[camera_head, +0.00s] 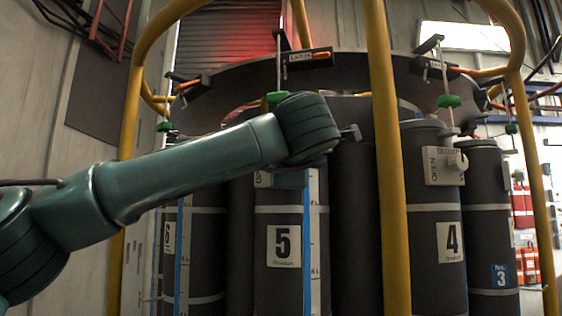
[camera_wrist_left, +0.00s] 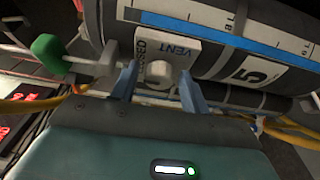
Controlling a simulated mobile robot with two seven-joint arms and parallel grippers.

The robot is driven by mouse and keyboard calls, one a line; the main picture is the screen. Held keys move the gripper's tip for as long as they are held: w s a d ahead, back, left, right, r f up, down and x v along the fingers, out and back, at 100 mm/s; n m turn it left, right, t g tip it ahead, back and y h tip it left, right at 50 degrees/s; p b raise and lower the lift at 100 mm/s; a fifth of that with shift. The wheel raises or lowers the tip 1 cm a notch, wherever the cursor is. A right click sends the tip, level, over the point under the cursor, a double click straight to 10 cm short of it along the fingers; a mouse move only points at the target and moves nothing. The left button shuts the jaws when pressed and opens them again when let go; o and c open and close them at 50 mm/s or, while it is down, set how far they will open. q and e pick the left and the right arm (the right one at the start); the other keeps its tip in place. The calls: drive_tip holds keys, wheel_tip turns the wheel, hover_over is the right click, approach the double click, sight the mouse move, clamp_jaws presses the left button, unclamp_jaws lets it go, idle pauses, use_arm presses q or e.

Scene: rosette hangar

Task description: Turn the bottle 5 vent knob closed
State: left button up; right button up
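Bottle 5 (camera_head: 284,210) is a dark cylinder with a white number label, in the middle of the head view. My left arm crosses in front of its top and hides most of its vent plate (camera_head: 263,180). In the left wrist view the vent plate (camera_wrist_left: 178,48) reads VENT and CLOSED, with the pale vent knob (camera_wrist_left: 158,71) on it. My left gripper (camera_wrist_left: 158,78) is open, one blue finger on each side of the knob, with visible gaps between. Its fingers are hidden in the head view. Where the knob points is unclear. My right gripper is not in view.
Yellow posts (camera_head: 387,160) stand around the rack, one just right of bottle 5. Bottle 4 (camera_head: 436,215) has its own vent knob (camera_head: 457,160). A green handle (camera_wrist_left: 48,48) sits left of the gripper in the wrist view. A dark ring (camera_head: 350,72) hangs above.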

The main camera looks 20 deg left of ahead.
use_arm(q)
drive_tip(key=shift+o, duration=0.5)
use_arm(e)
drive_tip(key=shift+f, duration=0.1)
use_arm(q)
drive_tip(key=b+v, duration=0.4)
drive_tip(key=v, duration=0.9)
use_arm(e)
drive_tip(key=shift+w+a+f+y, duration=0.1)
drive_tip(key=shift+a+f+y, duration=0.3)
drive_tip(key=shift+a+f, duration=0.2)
use_arm(q)
drive_tip(key=shift+s, duration=0.1)
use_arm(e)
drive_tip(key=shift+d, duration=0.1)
use_arm(q)
drive_tip(key=shift+f, duration=0.1)
